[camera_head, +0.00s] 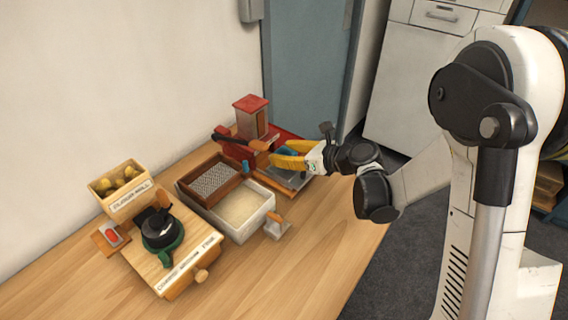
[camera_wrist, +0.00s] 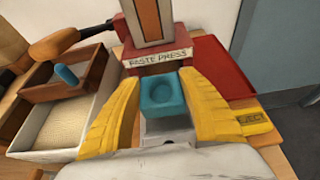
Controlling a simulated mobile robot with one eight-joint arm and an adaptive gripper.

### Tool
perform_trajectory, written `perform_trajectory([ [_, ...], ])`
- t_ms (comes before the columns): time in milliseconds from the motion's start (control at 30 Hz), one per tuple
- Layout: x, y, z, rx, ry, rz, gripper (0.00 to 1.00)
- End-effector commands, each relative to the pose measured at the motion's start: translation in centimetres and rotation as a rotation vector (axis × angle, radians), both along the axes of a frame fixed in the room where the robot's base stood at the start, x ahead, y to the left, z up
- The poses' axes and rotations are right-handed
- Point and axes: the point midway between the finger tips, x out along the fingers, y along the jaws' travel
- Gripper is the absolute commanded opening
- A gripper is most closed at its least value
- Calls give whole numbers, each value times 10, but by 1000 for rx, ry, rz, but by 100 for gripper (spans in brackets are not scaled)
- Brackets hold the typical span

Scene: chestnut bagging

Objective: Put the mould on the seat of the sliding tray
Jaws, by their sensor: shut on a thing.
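The mould (camera_wrist: 163,96) is a small teal block with a round hollow in its top. My gripper (camera_wrist: 160,80) has yellow ribbed fingers, one on each side of the mould, and is shut on it. In the head view my gripper (camera_head: 288,156) is at the front of the red paste press (camera_head: 251,118), with the mould mostly hidden by the fingers. The sliding tray (camera_wrist: 166,128) shows as a pale metal surface below the mould, at the foot of the press. I cannot tell whether the mould touches the tray or hangs just above it.
Left of the press are a brown wooden sieve box (camera_head: 211,178) and a white bin of pale meal (camera_head: 240,210). A wooden stand with a dark round pot (camera_head: 161,228) and a labelled box (camera_head: 121,188) are further left. A red tray (camera_wrist: 222,70) lies right of the press. The front table is clear.

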Motion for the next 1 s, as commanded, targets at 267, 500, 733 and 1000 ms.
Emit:
perform_trajectory([
  [267, 0, 0, -31, 0, 0, 0, 17],
  [500, 0, -1, -33, 0, 0, 0, 17],
  [733, 0, -1, -32, 0, 0, 0, 69],
  [1000, 0, -1, -27, 0, 0, 0, 69],
])
